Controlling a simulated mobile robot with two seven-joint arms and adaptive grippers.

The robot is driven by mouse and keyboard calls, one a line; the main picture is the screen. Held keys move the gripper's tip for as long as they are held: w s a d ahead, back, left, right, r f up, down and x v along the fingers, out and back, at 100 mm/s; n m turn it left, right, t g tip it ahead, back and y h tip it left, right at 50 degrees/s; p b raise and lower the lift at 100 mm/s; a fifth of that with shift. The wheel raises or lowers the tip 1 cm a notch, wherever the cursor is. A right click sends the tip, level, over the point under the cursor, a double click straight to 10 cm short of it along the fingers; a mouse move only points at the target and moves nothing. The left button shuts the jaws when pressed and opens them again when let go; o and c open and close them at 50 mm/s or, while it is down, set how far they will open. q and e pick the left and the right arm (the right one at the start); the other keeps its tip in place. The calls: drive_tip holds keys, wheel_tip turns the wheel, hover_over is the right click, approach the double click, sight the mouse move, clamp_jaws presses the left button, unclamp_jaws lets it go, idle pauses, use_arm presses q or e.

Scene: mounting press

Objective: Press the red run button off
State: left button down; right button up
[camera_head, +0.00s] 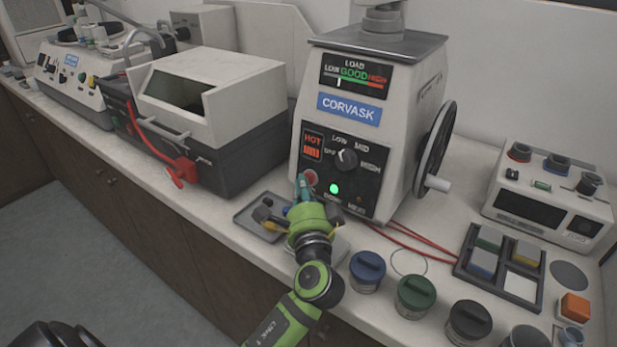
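The mounting press (400,130) is a pale box labelled CORVASK, with a dark control panel on its front. The red run button (311,177) is at the panel's lower left, partly covered by my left gripper. A green lamp (334,188) glows to the right of the button. My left gripper (302,182) is green with narrow teal fingertips that look shut together and hold nothing visible. Its tips overlap the button's left edge in the head view; whether they touch it I cannot tell. My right gripper is not in view.
A handwheel (436,148) sticks out on the press's right side. A grey tray (247,218) lies left of my gripper. Lidded jars, including a blue one (367,270) and a green one (416,296), stand along the front edge.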

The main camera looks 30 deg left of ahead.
use_arm(q)
drive_tip(key=shift+s, duration=0.2)
drive_tip(key=shift+s+a+r+p, duration=0.1)
drive_tip(key=shift+s+r+p, duration=0.1)
drive_tip(key=shift+s, duration=0.45)
drive_tip(key=shift+s+r+p, duration=0.1)
drive_tip(key=shift+s+p, duration=0.1)
drive_tip(key=shift+s, duration=0.4)
drive_tip(key=shift+s+a+r+p, duration=0.1)
drive_tip(key=shift+s+p, duration=0.1)
drive_tip(key=shift+s, duration=0.45)
drive_tip(key=shift+s+r, duration=0.15)
drive_tip(key=shift+s, duration=0.9)
